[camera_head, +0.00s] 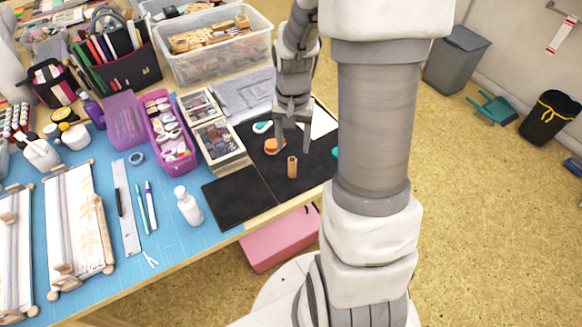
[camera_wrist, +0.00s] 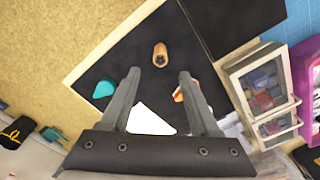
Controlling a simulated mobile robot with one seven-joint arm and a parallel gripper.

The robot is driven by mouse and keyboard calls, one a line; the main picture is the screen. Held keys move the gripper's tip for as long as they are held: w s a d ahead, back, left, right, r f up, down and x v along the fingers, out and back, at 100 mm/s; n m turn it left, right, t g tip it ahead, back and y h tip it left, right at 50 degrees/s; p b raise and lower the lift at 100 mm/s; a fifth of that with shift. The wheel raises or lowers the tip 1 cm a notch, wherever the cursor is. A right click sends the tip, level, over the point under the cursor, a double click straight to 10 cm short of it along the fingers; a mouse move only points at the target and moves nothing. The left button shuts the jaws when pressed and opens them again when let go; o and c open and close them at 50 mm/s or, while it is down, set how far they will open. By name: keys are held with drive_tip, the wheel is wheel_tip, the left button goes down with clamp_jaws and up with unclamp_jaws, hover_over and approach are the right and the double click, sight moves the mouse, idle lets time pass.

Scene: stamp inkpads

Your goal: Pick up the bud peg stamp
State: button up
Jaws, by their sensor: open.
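The peg stamp (camera_head: 292,167), a small tan wooden cylinder, stands upright on a black mat near the table's front edge. In the wrist view the peg stamp (camera_wrist: 160,54) lies ahead of the fingertips, roughly centred between them, and its end looks dark. I cannot make out a bud design on it. My gripper (camera_head: 291,146) is open and empty, above the mat and apart from the peg. In the wrist view my gripper (camera_wrist: 159,72) shows both fingers spread wide.
An orange object (camera_head: 273,146) and a teal-and-white one (camera_head: 262,127) lie close behind the peg. A teal piece (camera_wrist: 104,89) and a white sheet (camera_wrist: 150,121) are near my fingers. A stamp case (camera_head: 218,143) stands left. The front black mat (camera_head: 238,198) is bare.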

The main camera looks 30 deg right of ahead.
sight(292, 160)
wheel_tip(292, 160, down, 2)
drive_tip(key=shift+f, duration=0.1)
drive_tip(key=shift+s+a+f+b, duration=0.2)
drive_tip(key=shift+f+b, duration=0.25)
drive_tip(key=shift+f, duration=0.9)
drive_tip(key=shift+s+a+f+b, duration=0.15)
drive_tip(key=shift+f+b, duration=0.25)
drive_tip(key=shift+f, duration=0.9)
drive_tip(key=shift+d, duration=0.1)
clamp_jaws()
